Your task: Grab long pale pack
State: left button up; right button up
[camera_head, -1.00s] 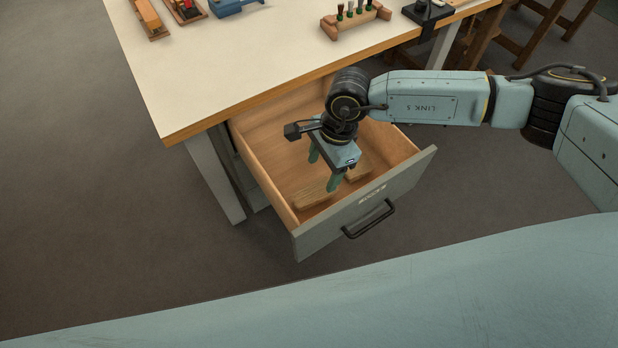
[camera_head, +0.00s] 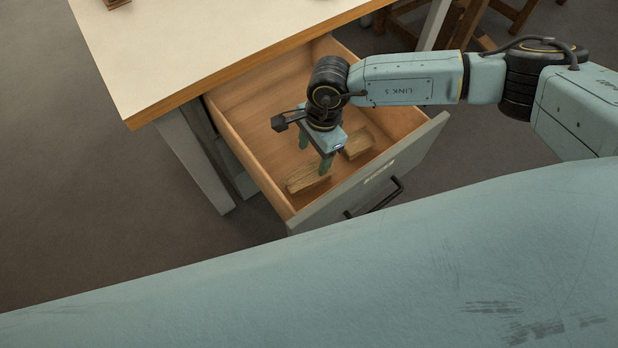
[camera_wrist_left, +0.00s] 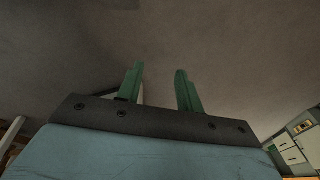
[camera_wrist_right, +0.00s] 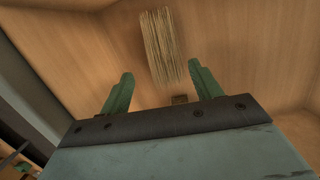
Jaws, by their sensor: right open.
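A long pale pack (camera_head: 307,180) of straw-like strands lies in the open drawer near its front left. A second, shorter-looking pale pack (camera_head: 358,145) lies to its right. My right gripper (camera_head: 314,160) is open and empty, pointing down into the drawer above and beside the long pack. In the right wrist view a pale strand bundle (camera_wrist_right: 162,45) shows beyond and between the spread fingers, apart from them. I cannot tell for certain which pack that is. My left gripper (camera_wrist_left: 160,80) is open and empty, seen only in its wrist view, over bare floor.
The wooden drawer has side walls (camera_head: 245,150) and a grey front (camera_head: 375,180) with a black handle (camera_head: 385,197). The pale tabletop (camera_head: 200,40) overhangs the drawer's back. Bare drawer floor lies left of and behind the packs.

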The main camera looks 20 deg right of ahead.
aim_at(309, 173)
jog(key=f, duration=0.3)
jog(key=f+b, duration=0.1)
jog(key=shift+a+f, duration=0.3)
jog(key=shift+a, duration=0.05)
notch_tip(309, 173, down, 4)
jog(key=shift+w+a+f+b, duration=0.1)
jog(key=shift+b, duration=0.7)
jog(key=shift+a+f, duration=0.1)
jog(key=shift+f, duration=0.45)
pick_arm(q)
jog(key=w+d+r, duration=0.3)
jog(key=r, duration=0.4)
jog(key=shift+w+d+t, duration=0.3)
pick_arm(e)
jog(key=c, duration=1.1)
